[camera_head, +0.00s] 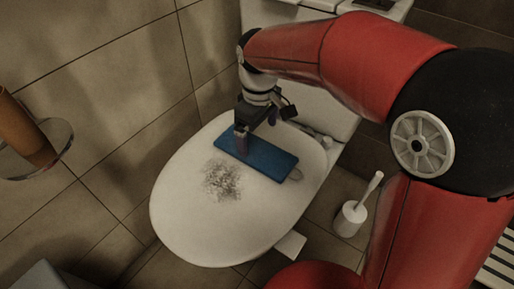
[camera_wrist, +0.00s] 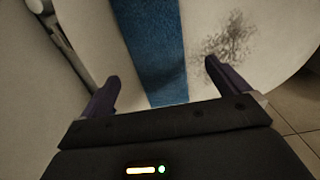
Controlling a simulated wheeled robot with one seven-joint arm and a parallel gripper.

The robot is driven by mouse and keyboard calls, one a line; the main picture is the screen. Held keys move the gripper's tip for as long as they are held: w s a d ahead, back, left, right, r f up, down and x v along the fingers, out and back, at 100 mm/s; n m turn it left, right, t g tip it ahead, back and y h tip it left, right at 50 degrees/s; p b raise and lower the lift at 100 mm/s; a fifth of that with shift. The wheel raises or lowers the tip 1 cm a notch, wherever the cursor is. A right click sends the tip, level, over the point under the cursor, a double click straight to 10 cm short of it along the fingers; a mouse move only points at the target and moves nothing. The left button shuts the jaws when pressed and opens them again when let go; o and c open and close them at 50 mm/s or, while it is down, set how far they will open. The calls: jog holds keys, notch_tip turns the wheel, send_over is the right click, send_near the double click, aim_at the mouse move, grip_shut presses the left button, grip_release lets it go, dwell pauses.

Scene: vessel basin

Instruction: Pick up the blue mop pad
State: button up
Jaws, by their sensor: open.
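The blue mop pad (camera_head: 262,157) is a flat, long rectangle lying on the closed white toilet lid (camera_head: 190,232), near the hinge end. My gripper (camera_head: 242,138) is over the pad's left part in the head view. In the wrist view the pad (camera_wrist: 153,48) runs from the top edge down between the two purple fingers of my gripper (camera_wrist: 163,77). The fingers are open and spread wider than the pad, one to each side of it. I cannot tell how far above the lid the fingertips are.
A dark smudge of hair-like dirt (camera_head: 222,181) lies on the lid beside the pad. A white toilet brush in its holder (camera_head: 352,215) stands on the floor at right. A tiled wall (camera_head: 100,75) bounds the left, with a round shelf (camera_head: 50,150) on it.

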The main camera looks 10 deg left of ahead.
aim_at(260, 152)
notch_tip(260, 152, down, 7)
jog(key=shift+w+d+r+b, duration=0.1)
jog(key=shift+w+d+b, duration=0.05)
jog(key=shift+b, duration=0.55)
jog(key=c, duration=0.9)
